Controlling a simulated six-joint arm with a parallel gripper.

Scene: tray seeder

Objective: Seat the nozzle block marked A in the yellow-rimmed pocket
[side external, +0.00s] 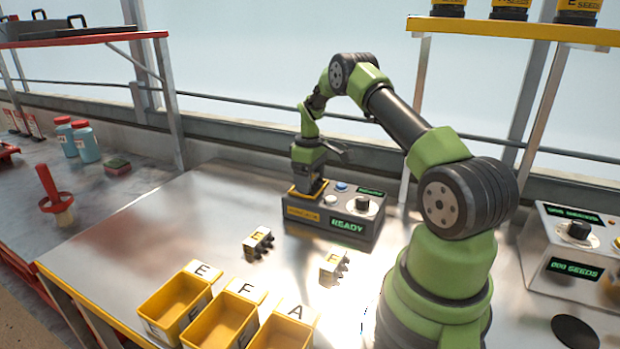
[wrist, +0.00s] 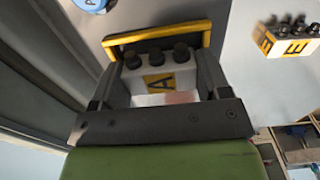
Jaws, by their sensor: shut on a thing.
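My gripper (side external: 309,182) points down at the left end of the dark seeder unit (side external: 372,224), which has a READY display. In the wrist view my gripper (wrist: 160,75) is shut on the white nozzle block marked A (wrist: 185,74), with its black nozzles facing away from the palm. The yellow-rimmed pocket (side external: 296,191) is directly below my gripper. In the wrist view its yellow rim (wrist: 150,34) runs along the far side of the block and down beside it. The block is at the pocket, but I cannot tell how deep it sits. In the side view my fingers hide it.
Two other nozzle blocks lie on the metal table, one at left (side external: 257,242) and one at right (side external: 334,267). Yellow bins marked E (side external: 172,312), F (side external: 218,332) and A (side external: 288,338) stand in front. A seed counter (side external: 572,260) stands at the right.

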